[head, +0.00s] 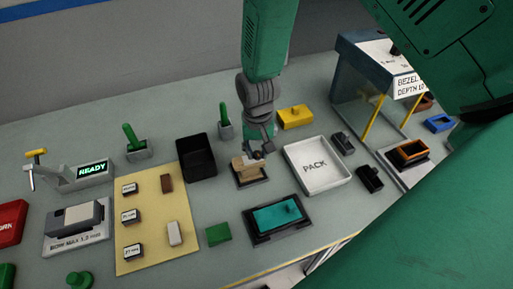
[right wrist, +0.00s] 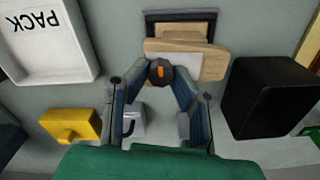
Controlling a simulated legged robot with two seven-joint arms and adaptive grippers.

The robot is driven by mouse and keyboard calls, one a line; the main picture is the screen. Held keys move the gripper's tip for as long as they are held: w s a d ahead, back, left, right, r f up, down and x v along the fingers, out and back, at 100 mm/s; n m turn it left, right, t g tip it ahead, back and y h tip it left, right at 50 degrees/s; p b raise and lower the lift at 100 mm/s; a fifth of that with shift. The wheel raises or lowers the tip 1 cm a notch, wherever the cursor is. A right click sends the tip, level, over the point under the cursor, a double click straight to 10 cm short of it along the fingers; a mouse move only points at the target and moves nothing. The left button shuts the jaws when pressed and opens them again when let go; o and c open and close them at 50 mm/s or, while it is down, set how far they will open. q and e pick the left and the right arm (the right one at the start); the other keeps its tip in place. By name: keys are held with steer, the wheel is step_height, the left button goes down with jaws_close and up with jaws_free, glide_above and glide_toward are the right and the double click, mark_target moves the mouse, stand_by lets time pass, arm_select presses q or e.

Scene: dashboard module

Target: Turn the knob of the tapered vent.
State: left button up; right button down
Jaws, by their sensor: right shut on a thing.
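The tan, wood-look vent (head: 243,173) sits at a dark frame in the middle of the table. In the right wrist view its tan body (right wrist: 205,62) lies slightly askew to the dark frame (right wrist: 180,17) behind it. Its small dark knob with an orange mark (right wrist: 160,72) is between my fingertips. My right gripper (head: 258,152) reaches down from above onto the vent. In the right wrist view the right gripper (right wrist: 160,78) has both fingers converging on the knob and is shut on it. The fingers hide part of the vent in the head view. My left gripper is not in view.
A black open bin (head: 197,160) stands left of the vent and a white PACK tray (head: 332,184) right of it. A yellow block (head: 295,117) is behind. A teal part in a dark tray (head: 262,222) is in front.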

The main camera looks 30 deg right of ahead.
mark_target(256, 151)
steer(key=shift+a+m, duration=0.15)
steer(key=shift+m, duration=0.35)
steer(key=c, duration=1.4)
jaws_free()
steer(key=shift+o, duration=0.2)
steer(key=shift+r, duration=0.15)
step_height(256, 151, up, 12)
steer(key=shift+f, duration=0.25)
steer(key=shift+w, duration=0.1)
